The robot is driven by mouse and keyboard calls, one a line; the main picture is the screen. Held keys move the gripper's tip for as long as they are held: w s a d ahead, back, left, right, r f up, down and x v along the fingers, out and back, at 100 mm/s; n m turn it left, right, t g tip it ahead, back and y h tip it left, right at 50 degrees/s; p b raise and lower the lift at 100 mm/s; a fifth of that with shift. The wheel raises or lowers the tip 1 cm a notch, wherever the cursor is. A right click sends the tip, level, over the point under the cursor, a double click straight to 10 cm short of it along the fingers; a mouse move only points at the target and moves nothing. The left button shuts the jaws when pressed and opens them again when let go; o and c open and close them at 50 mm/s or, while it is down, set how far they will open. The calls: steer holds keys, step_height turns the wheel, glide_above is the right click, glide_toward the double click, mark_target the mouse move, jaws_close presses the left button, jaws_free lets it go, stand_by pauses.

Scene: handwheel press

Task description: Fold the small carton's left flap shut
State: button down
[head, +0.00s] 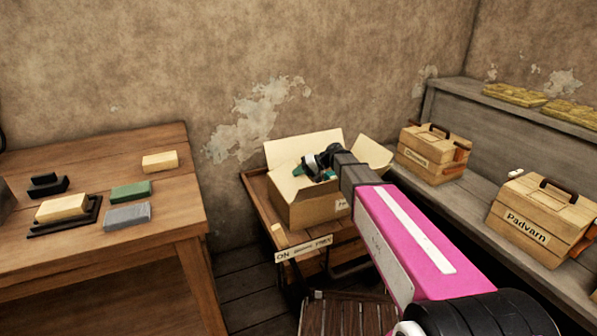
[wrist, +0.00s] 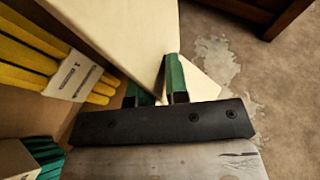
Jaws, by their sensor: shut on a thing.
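The small carton (head: 310,210) stands open on a low wooden stand, with pale flaps raised at the back (head: 308,146) and right (head: 372,153). My gripper (head: 302,169) is at the carton's left side, its green fingertips over the opening. In the wrist view, the gripper (wrist: 160,88) has a cream flap (wrist: 125,35) running in between its two green fingers. It is shut on this flap, which appears to be the left one. The flap stands open. Yellow sticks (wrist: 35,50) with a paper band lie inside the carton. My arm hides part of the carton's right side.
A wooden table (head: 110,240) at left holds several blocks. A grey bench (head: 455,205) at right carries two wooden toolboxes (head: 432,153) (head: 540,220). A slatted stool (head: 345,314) stands in front of the stand. Floor shows between table and stand.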

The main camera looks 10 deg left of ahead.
steer(key=shift+f, duration=0.25)
steer(key=c, duration=1.3)
jaws_free()
steer(key=shift+r, duration=0.1)
steer(key=v, duration=1)
steer(key=shift+d+r, duration=0.25)
steer(key=shift+s, duration=0.1)
